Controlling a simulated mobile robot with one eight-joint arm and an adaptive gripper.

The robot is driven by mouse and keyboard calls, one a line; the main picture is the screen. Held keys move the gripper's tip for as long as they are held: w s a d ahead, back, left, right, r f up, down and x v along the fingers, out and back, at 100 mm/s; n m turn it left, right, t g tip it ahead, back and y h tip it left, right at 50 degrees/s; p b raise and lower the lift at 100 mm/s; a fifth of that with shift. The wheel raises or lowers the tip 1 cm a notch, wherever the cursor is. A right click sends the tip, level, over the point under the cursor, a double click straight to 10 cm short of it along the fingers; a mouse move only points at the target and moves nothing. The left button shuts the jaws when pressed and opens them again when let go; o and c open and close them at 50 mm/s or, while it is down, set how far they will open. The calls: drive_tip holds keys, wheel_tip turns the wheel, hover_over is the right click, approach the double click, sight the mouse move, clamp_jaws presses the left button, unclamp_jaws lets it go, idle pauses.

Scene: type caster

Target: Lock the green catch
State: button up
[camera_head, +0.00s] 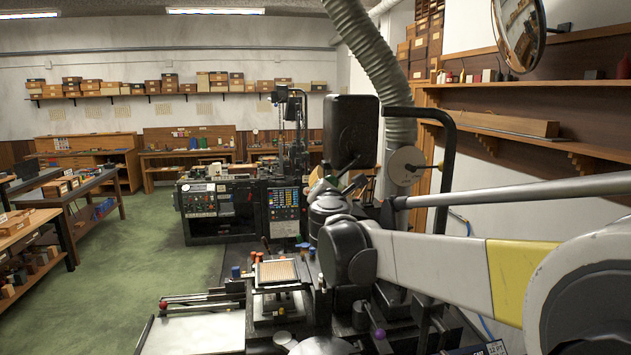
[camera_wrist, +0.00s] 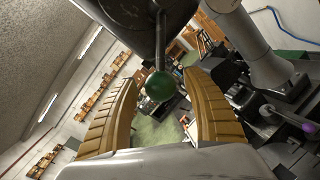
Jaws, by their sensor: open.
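The green catch shows as a round green knob (camera_wrist: 160,86) on a thin metal rod in the wrist view. The rod hangs down in the picture from a dark machine part (camera_wrist: 150,15). My gripper (camera_wrist: 163,80) is open, with its two tan ribbed fingers on the left and right of the knob. The knob appears between the fingertips with a gap on each side; I cannot tell how deep it sits between them. In the head view my arm reaches to the machine's dark upright housing (camera_head: 351,130), and the arm end largely hides the catch.
A purple knob (camera_head: 379,334) on a lever stands low on the machine; it also shows in the wrist view (camera_wrist: 265,110). A tray of type (camera_head: 277,272) sits left of it. A grey hose (camera_head: 375,55) hangs above. Green floor (camera_head: 130,265) is clear at left.

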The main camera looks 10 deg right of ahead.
drive_tip(key=shift+w, duration=0.2)
clamp_jaws()
drive_tip(key=shift+r, duration=0.1)
drive_tip(key=r+m, duration=0.1)
drive_tip(key=a+r+m+p, duration=0.1)
drive_tip(key=m, duration=0.1)
drive_tip(key=shift+a+r+g+y, duration=0.3)
drive_tip(key=shift+r, duration=0.1)
drive_tip(key=shift+a+r+m+g+y+p, duration=0.2)
drive_tip(key=shift+r+m+p, duration=0.35)
drive_tip(key=shift+r+m, duration=0.4)
drive_tip(key=shift+a+r+m+g+y+p, duration=0.1)
drive_tip(key=shift+r+m+g+y+p, duration=0.1)
drive_tip(key=shift+r+m+p, duration=0.7)
drive_tip(key=shift+f+m+b, duration=0.1)
drive_tip(key=shift+m+b, duration=0.25)
unclamp_jaws()
